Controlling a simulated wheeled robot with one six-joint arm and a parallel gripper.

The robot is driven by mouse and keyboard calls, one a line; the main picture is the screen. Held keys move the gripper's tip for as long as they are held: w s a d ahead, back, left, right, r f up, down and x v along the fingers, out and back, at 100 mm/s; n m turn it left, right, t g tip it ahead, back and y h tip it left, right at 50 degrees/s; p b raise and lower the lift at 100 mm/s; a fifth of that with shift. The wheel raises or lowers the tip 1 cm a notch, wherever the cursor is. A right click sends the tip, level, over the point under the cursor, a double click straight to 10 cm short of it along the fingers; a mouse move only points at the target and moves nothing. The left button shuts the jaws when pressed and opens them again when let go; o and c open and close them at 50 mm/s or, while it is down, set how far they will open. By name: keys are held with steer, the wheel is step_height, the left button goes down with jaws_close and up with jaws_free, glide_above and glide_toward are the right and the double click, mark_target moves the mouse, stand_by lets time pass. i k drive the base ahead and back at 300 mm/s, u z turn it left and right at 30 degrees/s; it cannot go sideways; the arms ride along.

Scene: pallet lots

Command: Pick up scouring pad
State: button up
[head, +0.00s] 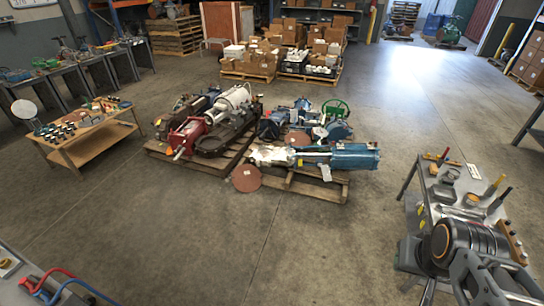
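I cannot single out a scouring pad for sure. Several small tools and pieces lie on the grey table (424,183) at the right, too small to name with certainty. Among them are a tool with a yellow and red handle (441,158), a dark-handled tool (500,199) and a metal piece (472,200). A flat, round, reddish-brown disc (246,178) lies by the front left of the front pallet. Grey parts of my arm fill the lower right corner and hide the near end of the table. My gripper's fingertips are not clear there.
Pallets with machine parts (236,115) stand mid-floor, a blue cylinder (355,156) on the front one. A wooden table (70,150) with small items is at the left. Boxes (255,58) stand behind. A grey bench (30,290) is lower left. The floor between is clear.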

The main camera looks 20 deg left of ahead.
mark_target(444, 181)
steer(key=u, duration=0.3)
steer(key=k, duration=0.35)
steer(key=u, duration=0.85)
steer(key=i, duration=2.5)
steer(key=z, duration=1.25)
steer(key=i, duration=1)
steer(key=z, duration=1.6)
steer(key=i, duration=1.05)
steer(key=z, duration=0.5)
steer(key=i, duration=0.6)
steer(key=z, duration=0.05)
